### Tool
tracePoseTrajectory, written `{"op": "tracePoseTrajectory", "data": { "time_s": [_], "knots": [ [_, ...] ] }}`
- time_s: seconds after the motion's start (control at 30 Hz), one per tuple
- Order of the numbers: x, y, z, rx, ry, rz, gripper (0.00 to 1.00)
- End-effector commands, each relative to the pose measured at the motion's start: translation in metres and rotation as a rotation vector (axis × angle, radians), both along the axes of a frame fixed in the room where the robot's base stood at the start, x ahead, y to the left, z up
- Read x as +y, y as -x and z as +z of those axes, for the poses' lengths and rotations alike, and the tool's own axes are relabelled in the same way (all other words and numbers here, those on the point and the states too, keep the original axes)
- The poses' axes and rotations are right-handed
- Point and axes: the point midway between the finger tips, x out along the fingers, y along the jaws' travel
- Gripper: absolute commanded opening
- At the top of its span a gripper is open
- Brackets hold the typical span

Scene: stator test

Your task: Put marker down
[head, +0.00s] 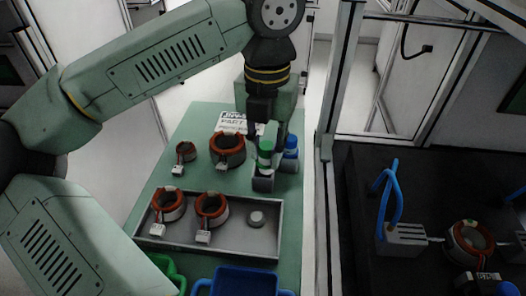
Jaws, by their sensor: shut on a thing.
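A green-capped marker (265,153) stands upright at the grey holder (263,183) on the green table. A blue-capped marker (290,148) stands just to its right. My gripper (267,136) points down from above, with its fingers around the top of the green-capped marker, and is shut on it. The fingertips are small and partly hidden by the cap. I cannot tell whether the marker's base is fully seated in the holder.
Stators with orange windings (227,149) stand left of the holder. A grey tray (232,242) in front holds two stators and a round metal part (256,219). A blue bin (245,281) is at the near edge. A metal frame post (325,150) rises close on the right.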

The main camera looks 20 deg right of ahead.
Motion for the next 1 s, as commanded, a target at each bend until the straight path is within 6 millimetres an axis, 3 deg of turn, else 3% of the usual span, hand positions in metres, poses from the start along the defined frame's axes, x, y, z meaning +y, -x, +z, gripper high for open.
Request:
{"op": "tracePoseTrajectory", "data": {
  "time_s": [0.23,0.43,1.0],
  "knots": [
    [0.001,-0.019,-0.001,0.001,0.0,0.002,0.0],
    [0.001,-0.019,-0.037,0.002,-0.001,-0.001,0.0],
    [0.001,-0.019,-0.046,-0.001,-0.001,0.001,0.0]
  ]
}}
